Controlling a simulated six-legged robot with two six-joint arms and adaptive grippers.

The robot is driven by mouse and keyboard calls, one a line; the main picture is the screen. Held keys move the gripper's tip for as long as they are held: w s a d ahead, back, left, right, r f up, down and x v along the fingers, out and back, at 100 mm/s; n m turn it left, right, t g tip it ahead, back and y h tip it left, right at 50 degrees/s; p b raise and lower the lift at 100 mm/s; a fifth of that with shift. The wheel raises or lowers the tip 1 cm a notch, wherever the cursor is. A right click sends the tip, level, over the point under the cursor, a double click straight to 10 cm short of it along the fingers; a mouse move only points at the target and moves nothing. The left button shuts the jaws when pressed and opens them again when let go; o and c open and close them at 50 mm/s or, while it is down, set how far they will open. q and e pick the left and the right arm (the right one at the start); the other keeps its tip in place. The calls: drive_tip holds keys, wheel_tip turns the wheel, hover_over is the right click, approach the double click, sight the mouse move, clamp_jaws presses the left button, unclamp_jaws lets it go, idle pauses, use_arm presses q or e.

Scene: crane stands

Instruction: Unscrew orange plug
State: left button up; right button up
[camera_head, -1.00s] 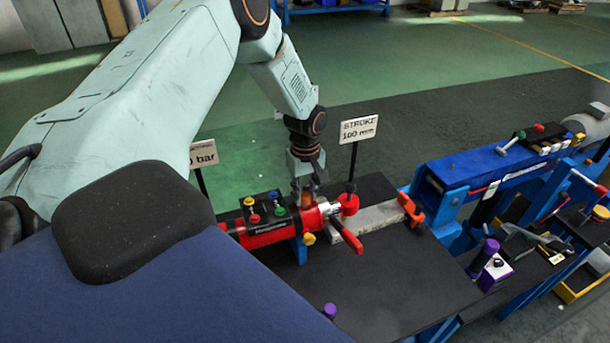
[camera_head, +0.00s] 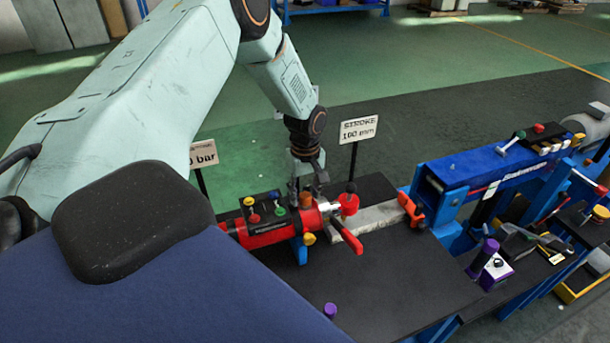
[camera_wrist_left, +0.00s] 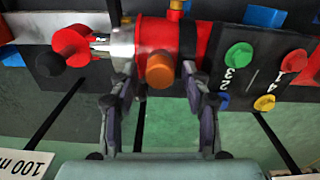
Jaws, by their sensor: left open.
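The orange plug (camera_head: 306,200) stands on top of a red cylinder (camera_head: 268,237) on the black bench, partly hidden by my left gripper in the head view. My left gripper (camera_head: 309,187) points down just above it and is open. In the left wrist view the orange plug (camera_wrist_left: 160,69) lies between the tips of the two open fingers (camera_wrist_left: 158,82). One finger is on each side, with a visible gap to the plug. My right gripper is in neither view.
A black block with coloured knobs (camera_head: 265,208) sits left of the plug. A red knob (camera_head: 348,203) and red lever (camera_head: 346,235) are close on the right. A "STROKE 100 mm" sign (camera_head: 358,129) stands behind. The bench front (camera_head: 375,290) is mostly clear.

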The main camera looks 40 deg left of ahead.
use_arm(q)
drive_tip(key=m, duration=0.3)
drive_tip(key=shift+m+b, duration=0.3)
drive_tip(key=m, duration=0.3)
drive_tip(key=shift+m+b, duration=0.3)
drive_tip(key=m+b, duration=0.1)
drive_tip(key=m, duration=0.3)
drive_tip(key=shift+f+m, duration=0.1)
drive_tip(key=shift+m, duration=0.2)
drive_tip(key=m, duration=0.3)
drive_tip(key=shift+m+b, duration=0.3)
drive_tip(key=shift+m, duration=0.1)
drive_tip(key=m, duration=0.3)
drive_tip(key=shift+b, duration=0.35)
drive_tip(key=m+b, duration=0.1)
drive_tip(key=m, duration=0.3)
drive_tip(key=shift+m, duration=0.3)
drive_tip(key=m+b, duration=0.1)
drive_tip(key=m, duration=0.3)
drive_tip(key=shift+m, duration=0.3)
drive_tip(key=m, duration=0.3)
